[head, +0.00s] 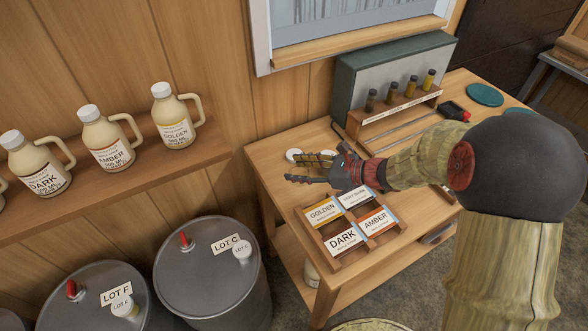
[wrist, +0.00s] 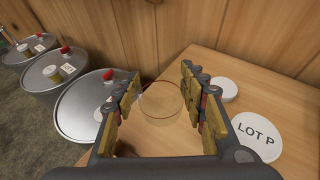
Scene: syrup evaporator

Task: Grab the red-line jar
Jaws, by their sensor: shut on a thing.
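The red-line jar (wrist: 163,103) is clear glass with a thin reddish line around it. It shows in the wrist view between the two fingers of my gripper (wrist: 160,105). My gripper is closed on the jar's sides, above or at the wooden table; I cannot tell whether the jar's base touches the wood. In the head view my gripper (head: 310,169) is over the table's left back part, and the clear jar is hard to make out there.
A white lid marked LOT P (wrist: 257,140) and another white lid (wrist: 224,89) lie right of the jar. A label tray (head: 372,245) sits in front, a rack of sample bottles (head: 400,105) behind. Grey drums (head: 212,275) stand left, below a shelf of syrup jugs (head: 108,143).

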